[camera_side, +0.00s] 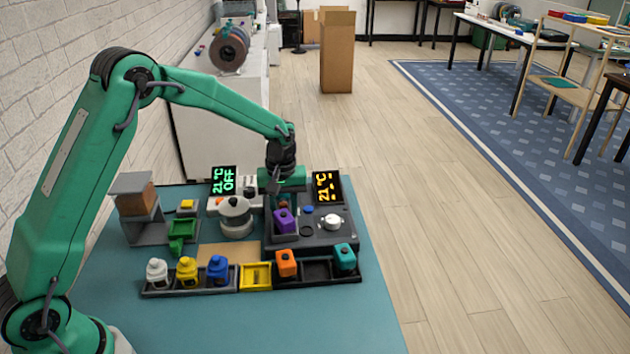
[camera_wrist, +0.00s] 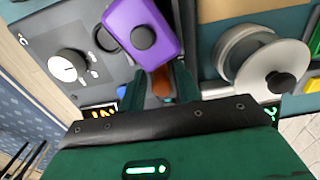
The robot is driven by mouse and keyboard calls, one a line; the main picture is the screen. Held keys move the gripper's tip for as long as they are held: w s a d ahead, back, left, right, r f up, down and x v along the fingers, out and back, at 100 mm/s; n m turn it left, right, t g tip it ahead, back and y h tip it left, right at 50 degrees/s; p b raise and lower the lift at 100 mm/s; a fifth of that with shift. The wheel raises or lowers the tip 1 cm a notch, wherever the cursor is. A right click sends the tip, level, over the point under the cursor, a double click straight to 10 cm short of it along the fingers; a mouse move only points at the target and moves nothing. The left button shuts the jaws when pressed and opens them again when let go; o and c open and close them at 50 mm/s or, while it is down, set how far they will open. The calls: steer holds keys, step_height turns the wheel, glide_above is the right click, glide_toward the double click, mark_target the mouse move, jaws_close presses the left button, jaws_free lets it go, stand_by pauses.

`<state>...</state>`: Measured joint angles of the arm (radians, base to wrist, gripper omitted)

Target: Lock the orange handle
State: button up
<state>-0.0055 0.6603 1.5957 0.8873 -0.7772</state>
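The orange handle (camera_wrist: 162,83) shows in the wrist view as a small orange-brown piece just beyond the purple block (camera_wrist: 143,30). It lies between the two green fingers of my gripper (camera_wrist: 160,88), with a gap seen on each side. My gripper is open and points down over the dark station. In the side view my gripper (camera_side: 284,186) is above the back left of that station (camera_side: 335,237), behind the purple block (camera_side: 284,220).
A lidded silver pot (camera_side: 235,215) stands close to the left. A white knob (camera_side: 332,222) and a yellow-lit display (camera_side: 327,188) are to the right. A front tray (camera_side: 318,272) holds several coloured pieces. The mat's front (camera_side: 290,325) is clear.

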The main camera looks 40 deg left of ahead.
mark_target(283, 204)
steer(key=shift+r, duration=0.15)
steer(key=shift+r, duration=3.35)
steer(key=shift+r, duration=0.1)
steer(key=shift+s+r, duration=0.3)
steer(key=shift+r, duration=0.15)
steer(key=s+r+m+t, duration=0.3)
steer(key=s+r+m, duration=0.2)
steer(key=s+r, duration=0.8)
steer(key=s+m+t, duration=0.2)
steer(key=s+m, duration=0.2)
steer(key=s, duration=1.1)
steer(key=shift+s+d+f+t, duration=0.15)
steer(key=shift+f+t, duration=0.15)
steer(key=shift+f, duration=0.15)
